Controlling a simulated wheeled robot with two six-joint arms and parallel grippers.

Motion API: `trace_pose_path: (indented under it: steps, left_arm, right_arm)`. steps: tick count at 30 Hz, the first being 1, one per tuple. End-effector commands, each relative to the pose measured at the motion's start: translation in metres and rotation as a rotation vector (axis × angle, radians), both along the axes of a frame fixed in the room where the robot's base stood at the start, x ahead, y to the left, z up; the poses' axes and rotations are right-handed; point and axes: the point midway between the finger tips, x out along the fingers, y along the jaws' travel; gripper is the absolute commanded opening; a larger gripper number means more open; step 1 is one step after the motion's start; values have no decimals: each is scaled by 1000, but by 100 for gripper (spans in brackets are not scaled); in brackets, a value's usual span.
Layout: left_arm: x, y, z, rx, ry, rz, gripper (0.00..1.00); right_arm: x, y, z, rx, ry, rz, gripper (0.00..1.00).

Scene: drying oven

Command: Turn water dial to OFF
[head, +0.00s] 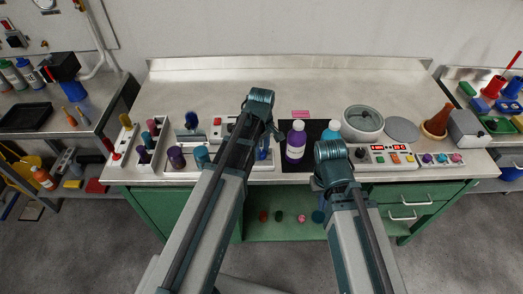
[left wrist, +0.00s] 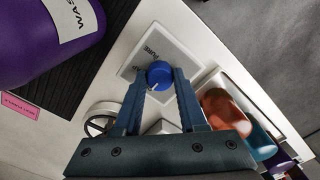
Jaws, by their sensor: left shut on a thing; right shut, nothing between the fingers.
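The blue water dial (left wrist: 159,72) sits on a pale square plate (left wrist: 177,47) with partly readable lettering, "PURE", in the left wrist view. A short white mark shows on the dial's lower edge in that view. My left gripper (left wrist: 163,82) is shut on the dial, one finger on each side of it. In the head view, my left gripper (head: 274,133) is over the bench, and its arm hides most of the dial's panel. My right gripper (head: 318,182) is near the bench's front edge; it is shut and empty, its fingers mostly hidden by my arm.
A purple bottle (head: 296,142) stands on a black mat (head: 313,128) right of my left gripper, with a teal-capped bottle (head: 331,128) beyond. A red-display control panel (head: 378,148) lies to the right. Racks with coloured items (head: 146,150) stand left. The bench's back (head: 210,84) is clear.

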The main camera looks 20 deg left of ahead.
Motion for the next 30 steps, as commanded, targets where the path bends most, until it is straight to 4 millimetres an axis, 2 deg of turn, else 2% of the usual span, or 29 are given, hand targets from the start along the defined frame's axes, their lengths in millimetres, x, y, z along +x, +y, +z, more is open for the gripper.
trace_pose_path:
  steps: [17, 18, 21, 23, 30]
  left_arm:
    - [0, 0, 0, 0, 0, 30, 0]
    - [0, 0, 0, 0, 0, 30, 44]
    - [0, 0, 0, 0, 0, 29, 62]
    - [0, 0, 0, 0, 0, 29, 71]
    - [0, 0, 0, 0, 0, 29, 71]
  right_arm:
    - [0, 0, 0, 0, 0, 0, 0]
    - [0, 0, 0, 0, 0, 0, 0]
    - [0, 0, 0, 0, 0, 0, 0]
    - [0, 0, 0, 0, 0, 0, 0]
    - [0, 0, 0, 0, 0, 0, 0]
